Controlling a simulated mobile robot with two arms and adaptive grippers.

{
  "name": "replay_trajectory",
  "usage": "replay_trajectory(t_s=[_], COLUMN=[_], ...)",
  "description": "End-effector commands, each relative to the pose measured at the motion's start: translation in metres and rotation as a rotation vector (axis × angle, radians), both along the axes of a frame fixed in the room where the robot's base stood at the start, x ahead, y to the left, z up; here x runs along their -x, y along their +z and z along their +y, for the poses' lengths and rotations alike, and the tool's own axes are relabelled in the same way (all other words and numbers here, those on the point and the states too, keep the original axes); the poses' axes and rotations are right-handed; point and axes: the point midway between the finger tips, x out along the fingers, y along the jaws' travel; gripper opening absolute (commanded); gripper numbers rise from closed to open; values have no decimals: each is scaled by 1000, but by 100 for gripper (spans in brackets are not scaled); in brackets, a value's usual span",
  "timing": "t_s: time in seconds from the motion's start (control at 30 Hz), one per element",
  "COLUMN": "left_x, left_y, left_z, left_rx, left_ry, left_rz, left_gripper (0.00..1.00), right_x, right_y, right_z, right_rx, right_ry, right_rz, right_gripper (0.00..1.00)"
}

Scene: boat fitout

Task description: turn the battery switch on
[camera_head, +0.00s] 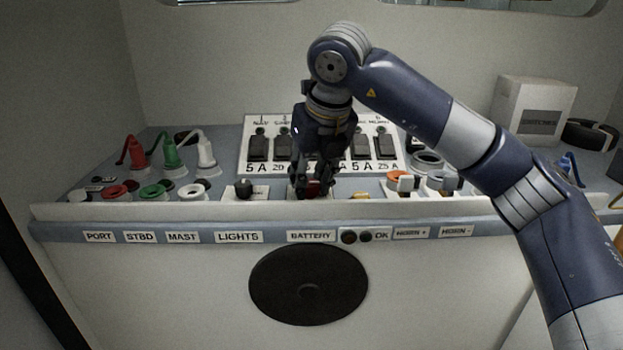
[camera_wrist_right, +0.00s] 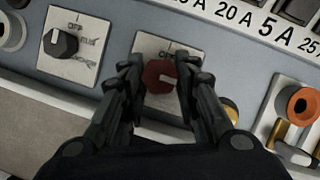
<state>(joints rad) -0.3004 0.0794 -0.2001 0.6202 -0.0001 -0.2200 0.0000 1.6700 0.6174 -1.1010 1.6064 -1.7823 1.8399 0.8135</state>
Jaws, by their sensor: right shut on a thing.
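The battery switch is a red knob (camera_head: 313,189) on a pale plate, above the BATTERY label (camera_head: 311,236) on the console's front edge. In the right wrist view the red knob (camera_wrist_right: 159,76) sits between my fingers, with a pale mark on its face. My right gripper (camera_head: 312,184) reaches down onto the knob and is shut on it; its fingertips (camera_wrist_right: 160,78) lie on both sides. The gripper hides part of the knob and its plate markings. My left gripper is not in view.
A black lights knob (camera_head: 243,187) stands left of the battery switch. A fuse panel (camera_head: 250,165) is behind my gripper. Red, green and white plugs (camera_head: 137,152) stand at left, and orange-topped terminals (camera_head: 400,180) at right. A white box (camera_head: 535,110) stands at back right.

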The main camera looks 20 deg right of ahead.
Motion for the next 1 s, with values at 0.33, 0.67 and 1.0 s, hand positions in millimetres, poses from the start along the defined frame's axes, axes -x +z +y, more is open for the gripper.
replay_trajectory(t_s=[0.33,0.67,1.0], left_x=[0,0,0], left_y=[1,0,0], left_z=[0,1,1], left_rx=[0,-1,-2], left_ry=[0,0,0], left_rz=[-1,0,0], left_gripper=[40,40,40], right_x=[-2,-1,15], right_y=[4,1,41], right_z=[-1,0,-1], right_rx=[-3,-1,-2], right_ry=[-5,-2,-1], right_rz=[-11,-4,-9], right_gripper=[40,49,49])
